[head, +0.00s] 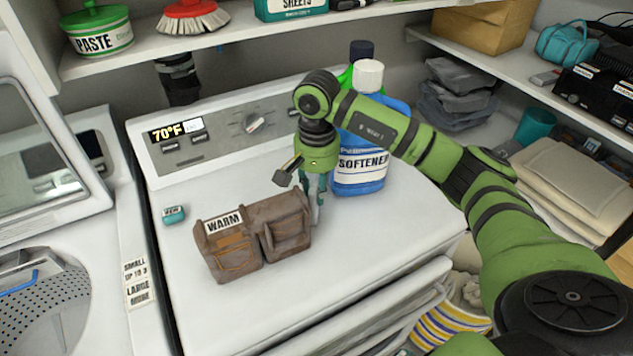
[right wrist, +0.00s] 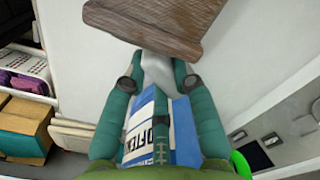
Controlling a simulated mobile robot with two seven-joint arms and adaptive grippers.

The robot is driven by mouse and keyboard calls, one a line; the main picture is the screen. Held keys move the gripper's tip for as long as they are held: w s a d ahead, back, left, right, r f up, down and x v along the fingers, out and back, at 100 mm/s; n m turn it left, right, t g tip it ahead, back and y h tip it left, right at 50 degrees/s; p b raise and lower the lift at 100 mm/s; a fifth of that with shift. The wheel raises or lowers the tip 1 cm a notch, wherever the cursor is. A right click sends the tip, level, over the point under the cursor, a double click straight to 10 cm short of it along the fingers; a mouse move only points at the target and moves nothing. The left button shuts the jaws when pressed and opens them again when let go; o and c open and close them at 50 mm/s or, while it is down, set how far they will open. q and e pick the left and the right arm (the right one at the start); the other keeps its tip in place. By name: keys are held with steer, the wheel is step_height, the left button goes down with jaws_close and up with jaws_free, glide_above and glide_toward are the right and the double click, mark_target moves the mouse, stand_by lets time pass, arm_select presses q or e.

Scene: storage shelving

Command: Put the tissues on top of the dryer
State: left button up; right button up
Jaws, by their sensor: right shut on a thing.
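My right gripper (head: 313,192) points down over the white dryer top (head: 390,222), between the brown case labelled WARM (head: 237,250) and the blue softener bottle (head: 358,182). Its fingers are shut on a pale, soft-looking piece that looks like tissues (right wrist: 158,73), seen between the fingertips in the right wrist view. In the head view the fingers mostly hide it, and I cannot tell whether it touches the dryer top. The brown case also shows in the right wrist view (right wrist: 150,25), just beyond the fingertips. My left gripper is not in view.
A small teal box (head: 174,214) lies left of the brown case. The dryer's control panel (head: 210,130) stands at the back. A shelf with folded cloths (head: 570,180) is at the right. The dryer top is clear at the front and right.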

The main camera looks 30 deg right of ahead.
steer(key=shift+f, duration=0.25)
steer(key=shift+f+b, duration=0.15)
steer(key=shift+b, duration=0.15)
steer(key=o, duration=0.9)
